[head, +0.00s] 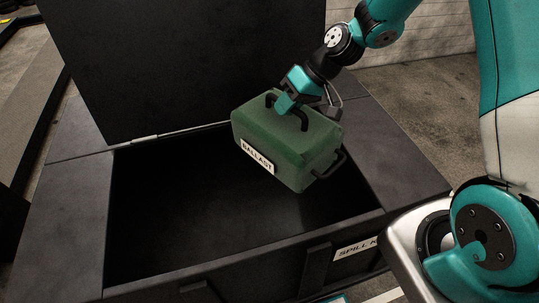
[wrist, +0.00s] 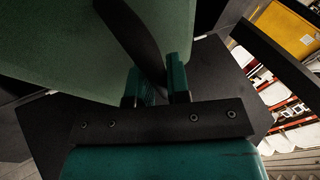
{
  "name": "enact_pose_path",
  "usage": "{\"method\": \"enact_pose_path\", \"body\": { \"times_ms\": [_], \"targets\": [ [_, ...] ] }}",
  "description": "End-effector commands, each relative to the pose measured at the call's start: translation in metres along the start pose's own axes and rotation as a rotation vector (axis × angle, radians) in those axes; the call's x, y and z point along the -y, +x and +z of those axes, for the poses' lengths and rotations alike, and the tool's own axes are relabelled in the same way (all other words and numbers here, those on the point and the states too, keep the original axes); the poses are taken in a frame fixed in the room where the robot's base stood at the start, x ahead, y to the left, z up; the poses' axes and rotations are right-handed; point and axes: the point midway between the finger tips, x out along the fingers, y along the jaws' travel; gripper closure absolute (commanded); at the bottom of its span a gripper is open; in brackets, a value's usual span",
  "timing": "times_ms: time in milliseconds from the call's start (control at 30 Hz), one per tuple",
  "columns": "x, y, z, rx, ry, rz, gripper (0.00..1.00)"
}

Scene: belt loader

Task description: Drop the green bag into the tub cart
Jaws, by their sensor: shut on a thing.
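The green bag (head: 285,145) is a boxy green case with black handles and a white label reading "BALLAST". My gripper (head: 290,104) is shut on its black top handle. The bag hangs slightly tilted over the opening of a black bin (head: 75,225). The bag's underside looks clear of the bin floor, but the exact height is hard to judge. In the wrist view the green bag (wrist: 50,45) fills the upper left, and its dark handle runs down between the teal fingers of my gripper (wrist: 160,85). Nothing in view can be clearly told as a tub cart.
The black bin has its lid (head: 200,65) raised at the back and a partly hidden front label (head: 356,248) starting "SPILL K". Its inside (head: 200,220) looks dark and empty. The wrist view shows a yellow panel (wrist: 285,30) and red-and-white shelving (wrist: 285,105) at right.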

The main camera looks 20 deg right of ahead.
Motion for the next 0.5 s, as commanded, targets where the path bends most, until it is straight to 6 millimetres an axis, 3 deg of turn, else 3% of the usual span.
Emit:
{"method": "enact_pose_path", "body": {
  "times_ms": [500],
  "targets": [
    [-0.034, 0.052, 0.018, -0.003, -0.002, -0.002, 1.00]
  ]
}}
